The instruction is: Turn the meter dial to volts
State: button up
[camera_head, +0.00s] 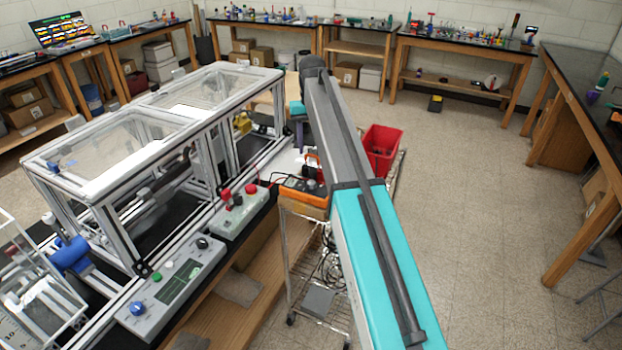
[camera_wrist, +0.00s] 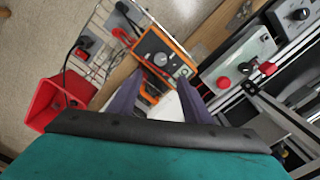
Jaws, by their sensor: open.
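The orange meter (camera_head: 294,192) sits at the middle of the head view, partly covered by my arm. In the wrist view the meter (camera_wrist: 181,55) lies tilted across the upper middle, with its round dial (camera_wrist: 160,58) facing the camera. Which setting the dial points to is too small to read. My gripper (camera_wrist: 161,79) is open, its two dark fingers spread on either side below the dial, with no object seen held. Its distance above the meter cannot be told.
A wire cart (camera_head: 306,262) stands beside the bench. A red bin (camera_head: 383,140) is right of the meter. A control box with red knobs (camera_head: 240,208) and a panel with a screen (camera_head: 172,285) stand along the aluminium frame (camera_head: 130,225).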

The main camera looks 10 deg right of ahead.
aim_at(312, 182)
jog(key=shift+f, duration=0.2)
jog(key=shift+f+b, duration=3.6)
jog(key=shift+f, duration=3.1)
jog(key=shift+c, duration=0.6)
jog(key=c, duration=1)
jog(key=shift+o, duration=0.2)
jog(key=shift+m, duration=0.3)
jog(key=m, duration=0.5)
jog(key=m+b, duration=0.1)
jog(key=m, duration=0.5)
